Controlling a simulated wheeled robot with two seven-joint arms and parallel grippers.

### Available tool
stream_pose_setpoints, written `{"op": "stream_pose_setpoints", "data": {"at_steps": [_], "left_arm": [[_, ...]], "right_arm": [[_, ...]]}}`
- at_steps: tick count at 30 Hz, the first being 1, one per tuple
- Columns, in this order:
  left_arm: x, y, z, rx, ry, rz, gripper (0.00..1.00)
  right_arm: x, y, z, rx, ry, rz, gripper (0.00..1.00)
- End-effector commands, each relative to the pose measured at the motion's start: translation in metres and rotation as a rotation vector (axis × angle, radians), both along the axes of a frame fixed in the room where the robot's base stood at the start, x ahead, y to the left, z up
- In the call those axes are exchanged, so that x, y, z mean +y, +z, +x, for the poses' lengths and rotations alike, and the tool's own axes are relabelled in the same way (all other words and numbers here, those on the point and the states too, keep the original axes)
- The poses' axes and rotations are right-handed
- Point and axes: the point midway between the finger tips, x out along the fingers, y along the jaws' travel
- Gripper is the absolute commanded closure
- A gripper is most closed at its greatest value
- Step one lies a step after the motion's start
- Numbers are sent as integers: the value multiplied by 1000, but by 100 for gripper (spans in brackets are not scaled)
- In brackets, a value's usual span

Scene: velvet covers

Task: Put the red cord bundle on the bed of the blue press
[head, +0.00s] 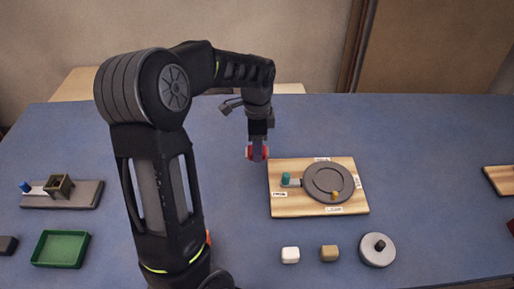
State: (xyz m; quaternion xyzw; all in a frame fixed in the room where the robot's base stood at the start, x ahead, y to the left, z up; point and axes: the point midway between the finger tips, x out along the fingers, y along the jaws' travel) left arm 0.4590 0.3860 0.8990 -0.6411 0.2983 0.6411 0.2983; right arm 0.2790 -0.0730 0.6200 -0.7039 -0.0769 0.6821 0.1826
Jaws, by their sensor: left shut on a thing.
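My left gripper (257,154) points down above the blue table, just left of the wooden board's back corner. It is shut on a red thing (263,152), which looks like the red cord bundle; the fingers hide much of it. The press with a blue knob (25,187) stands at the far left, on a dark grey base (85,196) with a brown open frame (59,187) on it. It is well apart from the gripper. My right gripper is not in view.
A wooden board (290,206) carries a round grey plate, a teal knob and a yellow knob. A green tray (60,262), white block (290,255), tan block (329,253) and round grey lidded thing (377,250) lie nearer. Another board (500,180) is at the right edge.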

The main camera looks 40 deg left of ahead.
Motion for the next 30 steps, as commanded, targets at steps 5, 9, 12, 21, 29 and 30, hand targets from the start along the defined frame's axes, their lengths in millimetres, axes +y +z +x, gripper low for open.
{"op": "stream_pose_setpoints", "data": {"at_steps": [5, 9, 12, 21, 29, 30], "left_arm": [[0, 0, 0, 0, 0, 0, 98], [0, 0, 0, 0, 0, 0, 98], [0, 0, 0, 0, 0, 0, 98], [0, 0, 0, 0, 18, 0, 98], [0, 0, 0, 2, 222, -1, 98], [1, 1, 0, 1, 278, -1, 98]], "right_arm": [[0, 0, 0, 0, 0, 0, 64], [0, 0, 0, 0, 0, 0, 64], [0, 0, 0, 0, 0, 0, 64], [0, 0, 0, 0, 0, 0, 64], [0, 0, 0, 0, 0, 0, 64], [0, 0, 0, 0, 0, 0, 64]]}}
